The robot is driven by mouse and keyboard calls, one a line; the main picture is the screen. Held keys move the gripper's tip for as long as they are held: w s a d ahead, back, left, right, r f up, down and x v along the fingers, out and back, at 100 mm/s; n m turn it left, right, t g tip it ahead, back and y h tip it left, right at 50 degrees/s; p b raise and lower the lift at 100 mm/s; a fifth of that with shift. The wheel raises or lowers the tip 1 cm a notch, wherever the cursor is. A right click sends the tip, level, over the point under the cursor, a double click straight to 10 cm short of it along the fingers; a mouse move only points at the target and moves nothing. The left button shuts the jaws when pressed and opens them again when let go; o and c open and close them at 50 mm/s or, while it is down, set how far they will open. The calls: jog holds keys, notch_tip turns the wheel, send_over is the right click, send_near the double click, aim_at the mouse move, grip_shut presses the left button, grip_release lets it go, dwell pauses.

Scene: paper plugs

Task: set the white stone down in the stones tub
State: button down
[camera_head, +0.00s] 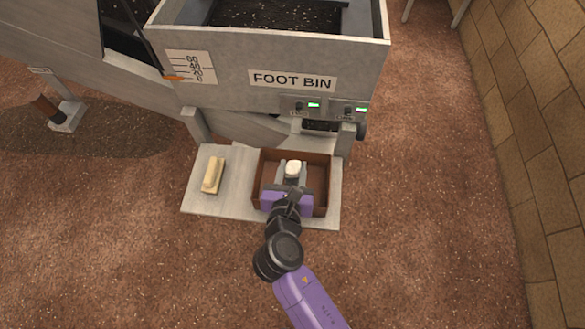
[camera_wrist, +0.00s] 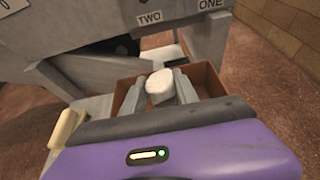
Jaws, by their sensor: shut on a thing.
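The white stone (camera_head: 293,168) is held between the fingertips of my gripper (camera_head: 291,174). In the wrist view the stone (camera_wrist: 160,87) shows pale and rounded between the two grey fingers of my gripper (camera_wrist: 157,90). The brown tub (camera_head: 325,165) stands on a pale slab, and the gripper and stone are over its inside in the head view. In the wrist view the tub (camera_wrist: 207,78) shows behind and to the right of the fingers. I cannot tell how high the stone is above the tub's floor. My gripper hides part of the tub.
A cream-coloured block or brush (camera_head: 213,175) lies on the slab (camera_head: 235,205) left of the tub. The grey machine labelled FOOT BIN (camera_head: 230,85) rises just behind, with switches and green lights. A stone-block wall (camera_head: 530,120) stands at the right. The reddish ground in front is open.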

jog(key=shift+f, duration=0.4)
jog(key=shift+f, duration=0.2)
jog(key=c, duration=0.9)
grip_release()
jog(key=shift+r, duration=0.25)
jog(key=v, duration=1.2)
jog(key=shift+r, duration=0.4)
